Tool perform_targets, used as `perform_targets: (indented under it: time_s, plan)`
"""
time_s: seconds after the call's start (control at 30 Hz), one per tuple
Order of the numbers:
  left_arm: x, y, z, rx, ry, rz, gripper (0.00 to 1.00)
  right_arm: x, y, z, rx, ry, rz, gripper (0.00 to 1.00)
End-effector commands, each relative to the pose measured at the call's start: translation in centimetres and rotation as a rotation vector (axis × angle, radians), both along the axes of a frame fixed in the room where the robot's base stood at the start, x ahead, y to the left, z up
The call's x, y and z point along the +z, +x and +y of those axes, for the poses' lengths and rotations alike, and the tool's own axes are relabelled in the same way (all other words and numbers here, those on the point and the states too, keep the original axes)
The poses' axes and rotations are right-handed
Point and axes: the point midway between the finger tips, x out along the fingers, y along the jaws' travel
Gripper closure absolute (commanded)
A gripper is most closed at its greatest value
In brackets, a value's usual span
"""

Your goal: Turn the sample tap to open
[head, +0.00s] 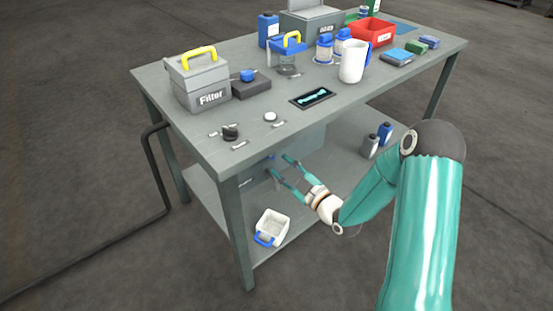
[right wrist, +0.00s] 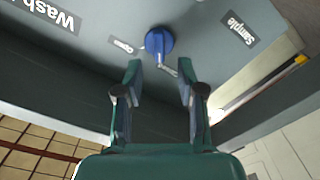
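In the head view my right gripper (head: 280,165) reaches under the tabletop to the panel, where the tap is mostly hidden. My left gripper is not in view.
The tabletop (head: 215,160) overhangs the panel. A "Wash" label (right wrist: 45,14) is at the left of the wrist view.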

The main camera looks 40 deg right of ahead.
Motion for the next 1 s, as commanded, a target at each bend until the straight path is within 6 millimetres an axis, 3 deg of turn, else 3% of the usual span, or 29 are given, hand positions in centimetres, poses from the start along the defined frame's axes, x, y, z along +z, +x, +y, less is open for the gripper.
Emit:
perform_targets:
  time_s: [0.1, 0.3, 0.67, 0.9, 1.0]
  plan:
    - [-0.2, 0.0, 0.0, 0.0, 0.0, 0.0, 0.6, 0.0, 2.2, 0.3, 0.001, 0.001, -0.003, 0.61]
    - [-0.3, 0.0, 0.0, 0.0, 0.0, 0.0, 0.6, 0.0, 4.1, 0.3, -0.001, 0.0, -0.001, 0.61]
    - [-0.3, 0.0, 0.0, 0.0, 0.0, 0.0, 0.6, 0.0, 4.5, 0.3, -0.001, 0.002, 0.0, 0.61]
    - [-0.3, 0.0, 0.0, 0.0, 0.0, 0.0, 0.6, 0.0, 4.5, 0.3, -0.002, 0.001, 0.001, 1.0]
    - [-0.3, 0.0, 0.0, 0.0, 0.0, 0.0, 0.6, 0.0, 4.5, 0.3, -0.002, 0.001, 0.001, 1.0]
